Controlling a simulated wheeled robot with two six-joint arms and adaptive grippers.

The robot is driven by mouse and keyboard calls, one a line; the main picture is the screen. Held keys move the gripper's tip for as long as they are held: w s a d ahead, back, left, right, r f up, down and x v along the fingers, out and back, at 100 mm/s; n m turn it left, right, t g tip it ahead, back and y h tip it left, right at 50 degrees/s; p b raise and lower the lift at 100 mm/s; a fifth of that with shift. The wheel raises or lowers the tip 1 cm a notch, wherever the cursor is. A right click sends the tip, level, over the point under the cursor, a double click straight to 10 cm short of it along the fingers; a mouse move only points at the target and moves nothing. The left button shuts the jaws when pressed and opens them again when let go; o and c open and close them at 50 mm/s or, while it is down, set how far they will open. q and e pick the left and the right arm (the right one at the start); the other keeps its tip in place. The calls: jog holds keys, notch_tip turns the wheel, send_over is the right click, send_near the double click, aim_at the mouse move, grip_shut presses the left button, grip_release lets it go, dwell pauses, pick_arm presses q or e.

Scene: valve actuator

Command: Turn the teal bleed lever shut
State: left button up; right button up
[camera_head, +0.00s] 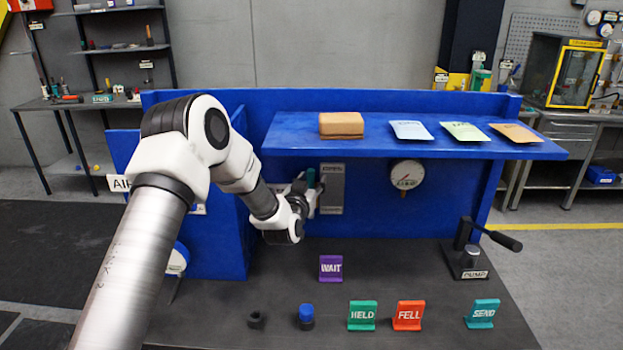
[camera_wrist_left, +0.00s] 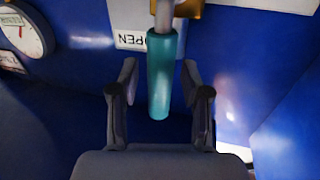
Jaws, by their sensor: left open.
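The teal bleed lever (camera_wrist_left: 161,75) shows in the left wrist view as a teal sleeve on a metal rod. Its free end lies between the two spread fingers of my left gripper (camera_wrist_left: 160,95), with visible gaps on both sides. In the head view only a small teal bit of the lever (camera_head: 310,178) shows above my left gripper (camera_head: 308,190), which is at the blue panel under the shelf. A label reading OPEN (camera_wrist_left: 132,40) is behind the lever. My right gripper is not in view.
A blue shelf (camera_head: 285,140) overhangs the lever, carrying a brown block (camera_head: 341,125) and several packets. A pressure gauge (camera_head: 406,174) is to the right. A pump handle (camera_head: 485,240) and several signs, including a purple WAIT sign (camera_head: 331,268), stand on the dark bench.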

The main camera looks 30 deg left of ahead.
pick_arm(q)
jog(key=shift+s+d+r, duration=0.1)
jog(key=shift+s+r, duration=0.2)
jog(key=shift+r, duration=0.05)
jog(key=shift+s+r, duration=0.15)
jog(key=shift+s, duration=0.1)
jog(key=c, duration=0.5)
grip_shut()
jog(key=shift+d, duration=0.1)
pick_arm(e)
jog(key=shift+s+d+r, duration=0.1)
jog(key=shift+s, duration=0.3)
pick_arm(q)
jog(key=shift+w+d, duration=0.1)
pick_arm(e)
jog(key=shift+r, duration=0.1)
pick_arm(q)
jog(key=w+d+f+m+g+y+p, duration=0.2)
jog(key=w+d+f+m+g+p, duration=0.2)
jog(key=m, duration=1)
jog(key=shift+w+d+f+m+y+p, duration=0.3)
jog(key=shift+d+f+m+p, duration=0.15)
jog(key=shift+d+f, duration=1.35)
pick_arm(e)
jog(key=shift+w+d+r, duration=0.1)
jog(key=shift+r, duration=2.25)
pick_arm(q)
jog(key=shift+a+f, duration=0.35)
jog(key=shift+a, duration=0.05)
